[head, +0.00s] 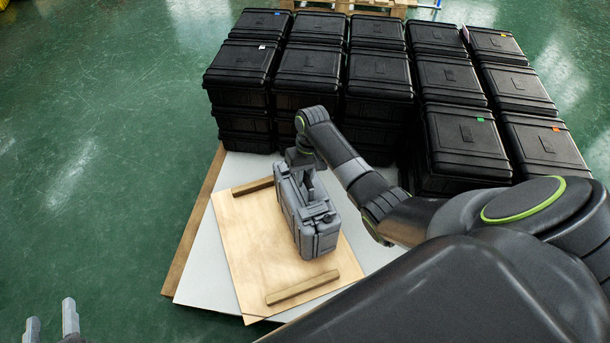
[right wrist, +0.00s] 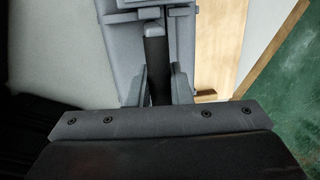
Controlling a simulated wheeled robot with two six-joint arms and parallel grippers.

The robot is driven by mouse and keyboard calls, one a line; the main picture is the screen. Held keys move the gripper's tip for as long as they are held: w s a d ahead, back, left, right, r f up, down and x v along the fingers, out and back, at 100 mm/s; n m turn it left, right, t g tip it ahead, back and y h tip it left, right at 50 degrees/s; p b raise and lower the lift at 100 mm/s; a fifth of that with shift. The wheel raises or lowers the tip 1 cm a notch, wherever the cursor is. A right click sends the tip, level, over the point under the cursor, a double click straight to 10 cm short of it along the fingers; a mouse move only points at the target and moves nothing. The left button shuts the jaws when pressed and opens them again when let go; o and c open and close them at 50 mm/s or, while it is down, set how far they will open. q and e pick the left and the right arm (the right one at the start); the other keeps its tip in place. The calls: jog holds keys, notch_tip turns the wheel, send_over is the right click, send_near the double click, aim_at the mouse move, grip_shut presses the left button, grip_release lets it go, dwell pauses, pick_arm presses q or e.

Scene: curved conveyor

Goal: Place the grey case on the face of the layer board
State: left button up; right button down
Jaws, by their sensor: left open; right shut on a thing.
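The grey case (head: 306,212) stands upright over the plywood layer board (head: 248,226), between its two wooden strips. I cannot tell whether its underside touches the board. My right gripper (head: 303,168) is shut on the case's handle at the top. In the right wrist view the fingers (right wrist: 156,85) close around the dark handle (right wrist: 156,52), with the grey case (right wrist: 122,60) beyond. My left gripper (head: 50,322) is open and empty at the lower left, above the green floor.
The layer board lies on a pale sheet (head: 197,268) with a wooden edge (head: 185,250). Stacks of black cases (head: 310,66) stand behind and to the right, close to my right arm. One wooden strip (head: 301,287) lies in front of the case, another (head: 253,186) behind. The left floor is clear.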

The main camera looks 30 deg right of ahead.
pick_arm(q)
jog(key=shift+w+r+t, duration=0.15)
jog(key=shift+r+t, duration=0.15)
jog(key=shift+r, duration=0.15)
pick_arm(e)
jog(key=shift+f, duration=0.1)
jog(key=c, duration=1.3)
grip_release()
